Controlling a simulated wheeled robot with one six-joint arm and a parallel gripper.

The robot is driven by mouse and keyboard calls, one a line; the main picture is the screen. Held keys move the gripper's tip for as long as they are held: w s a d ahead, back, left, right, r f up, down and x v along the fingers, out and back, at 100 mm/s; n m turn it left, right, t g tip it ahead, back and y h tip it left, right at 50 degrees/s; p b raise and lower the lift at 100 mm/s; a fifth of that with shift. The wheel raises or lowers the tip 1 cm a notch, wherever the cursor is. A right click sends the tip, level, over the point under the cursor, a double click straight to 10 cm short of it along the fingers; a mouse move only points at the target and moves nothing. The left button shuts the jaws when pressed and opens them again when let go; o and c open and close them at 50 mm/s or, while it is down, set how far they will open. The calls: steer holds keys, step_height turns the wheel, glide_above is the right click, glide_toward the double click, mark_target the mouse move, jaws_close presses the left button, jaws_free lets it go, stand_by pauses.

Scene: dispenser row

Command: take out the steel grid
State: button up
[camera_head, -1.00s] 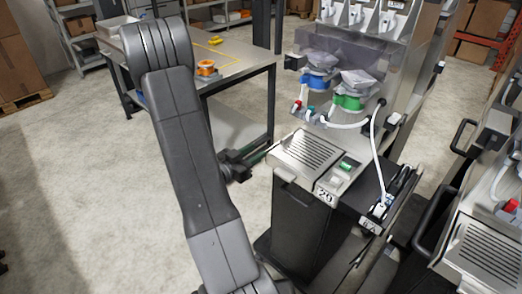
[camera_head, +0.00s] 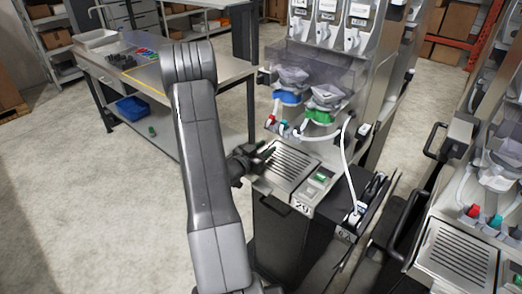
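The steel grid (camera_head: 289,163) is a slotted metal plate. It lies flat in the top of the tray unit marked 29 at the front of the middle dispenser. My gripper (camera_head: 265,155) is at the grid's left edge, with its dark fingers pointing right toward the slots. The fingers are small and dark here, so I cannot tell whether they touch the grid or how far apart they are. The grid looks seated in its frame.
A green button (camera_head: 320,177) sits right of the grid. A white hose (camera_head: 347,165) hangs beside it. Blue (camera_head: 289,97) and green (camera_head: 318,116) collared nozzles stand above and behind. A workbench (camera_head: 190,82) is behind my arm. Another dispenser's grid (camera_head: 458,258) is at right.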

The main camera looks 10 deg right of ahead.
jaws_close()
steer(key=shift+r, duration=0.15)
steer(key=shift+r+p, duration=0.4)
steer(key=shift+r, duration=0.35)
steer(key=shift+r, duration=0.15)
